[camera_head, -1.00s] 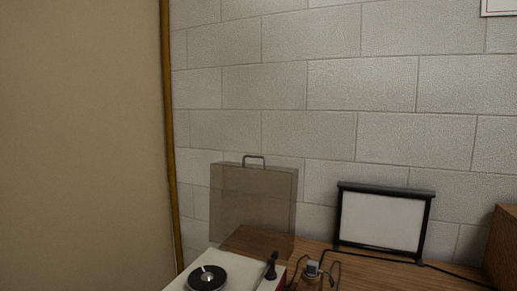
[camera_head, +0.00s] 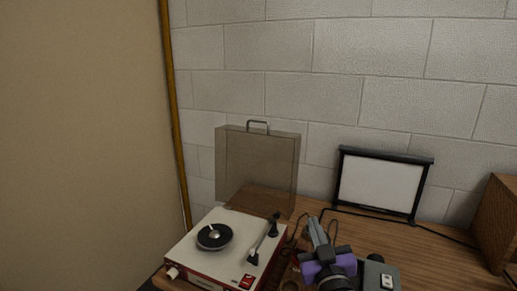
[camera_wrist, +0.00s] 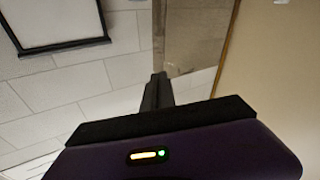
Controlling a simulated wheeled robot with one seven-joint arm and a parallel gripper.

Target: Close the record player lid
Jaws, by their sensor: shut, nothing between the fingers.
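The record player (camera_head: 232,248) is a white and red box on the wooden table, with a black platter and a tonearm on top. Its lid (camera_head: 258,165), a smoky see-through cover with a metal handle (camera_head: 258,126) on its top edge, stands upright behind the base, open. Part of the lid also shows at the top of the wrist view (camera_wrist: 190,35). My gripper (camera_head: 316,230) is shut and empty, in front of and to the right of the lid, beside the player's right edge. Its fingers also show in the wrist view (camera_wrist: 157,88). It touches neither lid nor handle, as far as I can see.
A wooden box (camera_head: 498,225) is at the right edge. A brick wall is behind the lid, a beige panel (camera_head: 80,140) at left.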

